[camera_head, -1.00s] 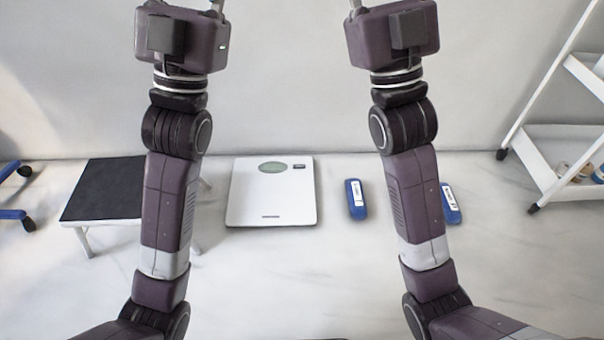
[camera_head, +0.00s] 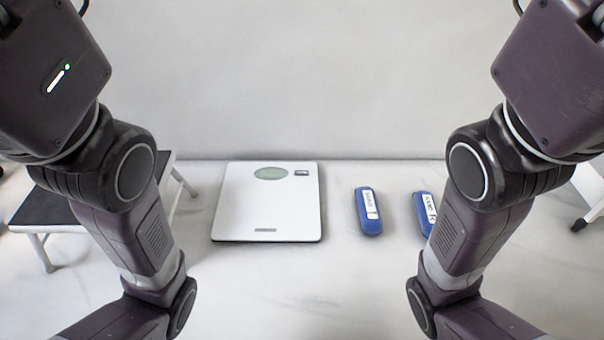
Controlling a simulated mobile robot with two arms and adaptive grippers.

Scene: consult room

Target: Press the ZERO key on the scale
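A white flat scale (camera_head: 267,212) lies on the floor near the wall, left of the middle of the head view. It has an oval grey-green display (camera_head: 271,173) near its far edge. A small dark key (camera_head: 301,173) sits to the right of the display; its label is too small to read. Both my arms are raised on either side of the scale, and nothing covers it.
Two blue objects with white labels, one nearer (camera_head: 368,211) and one partly behind my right arm (camera_head: 425,212), lie right of the scale. A black-topped step stool (camera_head: 46,208) stands at left. A white cart leg (camera_head: 590,212) shows at far right. The floor in front is clear.

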